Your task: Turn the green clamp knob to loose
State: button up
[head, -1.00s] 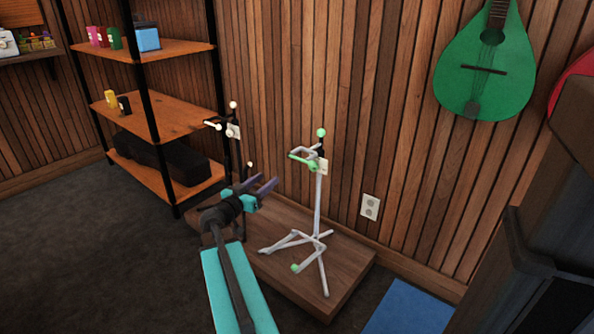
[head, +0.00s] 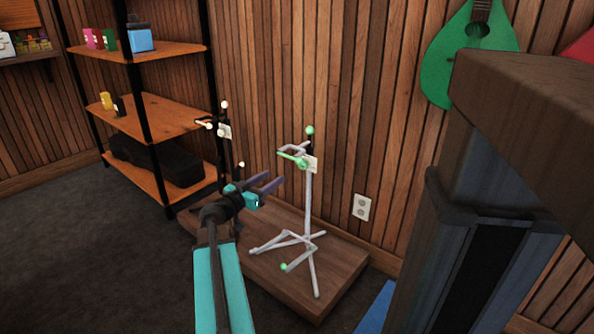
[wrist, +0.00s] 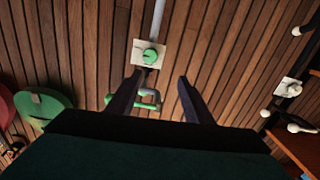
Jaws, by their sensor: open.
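The green clamp knob (head: 301,163) is on the grey stand (head: 308,205), beside a small pale plate (head: 313,164) and below the green-tipped yoke. In the wrist view the round knob (wrist: 150,56) shows face-on against its plate, with a dark line across it. My gripper (head: 276,178) is open and empty, left of and slightly below the knob in the head view, with its fingers pointing toward the stand. In the wrist view the knob lies just beyond the fingertips (wrist: 160,76), nearer the left finger, and neither finger appears to touch it.
A second stand (head: 222,128) with cream knobs stands behind to the left. Both are on a low wooden platform (head: 330,290) against the slatted wall. Shelves (head: 160,115) are at left, a dark column (head: 490,190) at right. A green instrument (head: 465,60) hangs on the wall.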

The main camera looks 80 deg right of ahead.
aim_at(304, 164)
jog(key=shift+s+d+f+m+g, duration=0.1)
jog(key=shift+s+d+m+g, duration=0.05)
jog(key=shift+s, duration=0.45)
jog(key=shift+s+d+m+g, duration=0.15)
jog(key=shift+s, duration=0.45)
jog(key=shift+s+d, duration=0.1)
jog(key=shift+d, duration=0.05)
jog(key=shift+b+x, duration=1.85)
jog(key=shift+x, duration=4.9)
jog(key=shift+f, duration=0.15)
jog(key=c, duration=1)
